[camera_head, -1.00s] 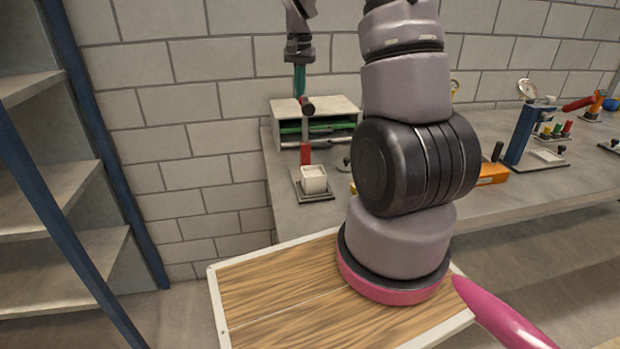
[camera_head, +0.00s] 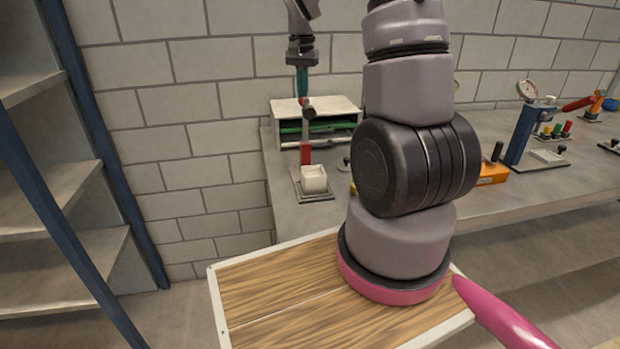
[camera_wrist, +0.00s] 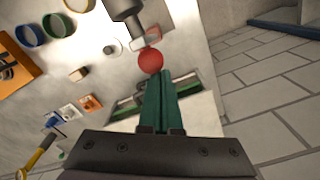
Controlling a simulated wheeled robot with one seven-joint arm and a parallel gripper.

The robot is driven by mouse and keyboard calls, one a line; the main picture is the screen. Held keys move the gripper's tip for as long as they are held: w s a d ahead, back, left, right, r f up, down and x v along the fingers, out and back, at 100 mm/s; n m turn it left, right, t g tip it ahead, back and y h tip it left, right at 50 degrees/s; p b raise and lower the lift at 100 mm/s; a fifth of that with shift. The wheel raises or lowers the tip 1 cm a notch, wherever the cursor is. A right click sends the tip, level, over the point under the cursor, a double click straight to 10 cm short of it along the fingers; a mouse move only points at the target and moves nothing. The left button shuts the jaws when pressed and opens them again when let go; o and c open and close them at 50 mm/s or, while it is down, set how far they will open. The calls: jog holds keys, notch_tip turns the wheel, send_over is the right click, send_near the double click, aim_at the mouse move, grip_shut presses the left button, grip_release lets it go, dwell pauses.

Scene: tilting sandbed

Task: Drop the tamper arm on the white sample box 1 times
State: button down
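My gripper (camera_head: 303,94) points down with green fingers just above and behind the knob. In the wrist view the green fingers (camera_wrist: 160,76) lie together with nothing seen between them. A red ball (camera_wrist: 150,60) shows just past their tips; I cannot tell whether they touch it. The sample box is not clearly identifiable there.
A pale shelf unit (camera_head: 343,106) with green-edged trays stands close behind the tamper. Blue-framed shelving (camera_head: 62,200) stands at the left.

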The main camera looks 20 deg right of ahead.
jog(key=shift+s+a, duration=0.2)
jog(key=shift+s, duration=0.65)
jog(key=shift+s+a, duration=0.15)
jog(key=shift+s, duration=0.7)
jog(key=shift+r, duration=0.1)
jog(key=shift+r, duration=3.9)
jog(key=shift+s+a+r, duration=0.1)
jog(key=shift+r, duration=0.1)
jog(key=s+a+r+n+t, duration=0.1)
jog(key=s+a+r+t, duration=0.1)
jog(key=s, duration=0.5)
jog(key=s+a+r+n+t+y, duration=0.1)
jog(key=s+a+r+t, duration=0.1)
jog(key=s+r, duration=0.3)
jog(key=s+a+r+n+t+y, duration=0.1)
jog(key=s+a+r+n+t, duration=0.1)
jog(key=s, duration=0.6)
jog(key=shift+s+a+r+t, duration=0.4)
jog(key=shift+a+r+t, duration=0.2)
jog(key=shift+a+r, duration=0.3)
